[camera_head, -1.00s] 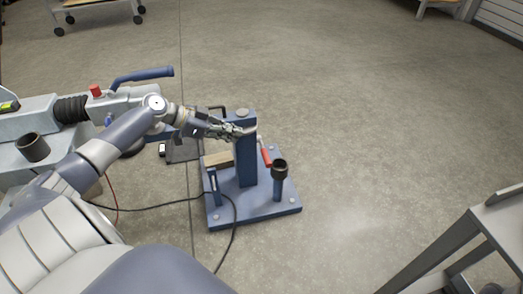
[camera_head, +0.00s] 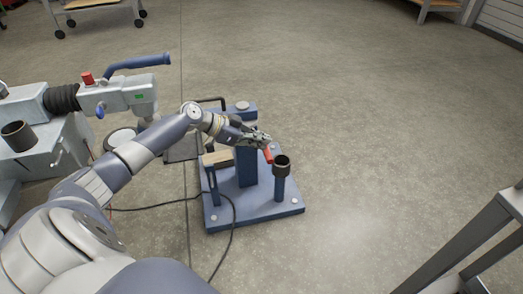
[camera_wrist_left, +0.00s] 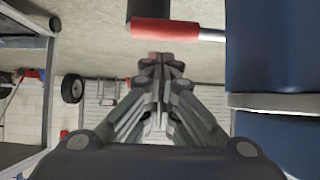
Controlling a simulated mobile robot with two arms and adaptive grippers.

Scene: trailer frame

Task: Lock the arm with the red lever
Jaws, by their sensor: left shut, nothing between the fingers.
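The red lever (camera_head: 268,156) hangs at a slant from the right side of the blue post (camera_head: 247,172). The upper part of the lever is hidden behind my left gripper (camera_head: 265,141). In the left wrist view, the lever's red grip (camera_wrist_left: 165,31) and its metal rod (camera_wrist_left: 212,34) lie crosswise just beyond the closed fingertips of my left gripper (camera_wrist_left: 160,66). That gripper is shut and empty, close to the lever; I cannot tell whether it touches it. The top of the post, with a round cap (camera_head: 242,106), shows behind my arm. My right gripper is out of view.
The blue base plate (camera_head: 247,212) stands on the floor. It carries a short post with a black cup (camera_head: 281,166) right of the lever. A black cable (camera_head: 170,205) runs along the floor. A grey bench frame (camera_head: 470,240) stands at right. Open floor (camera_head: 380,130) lies between.

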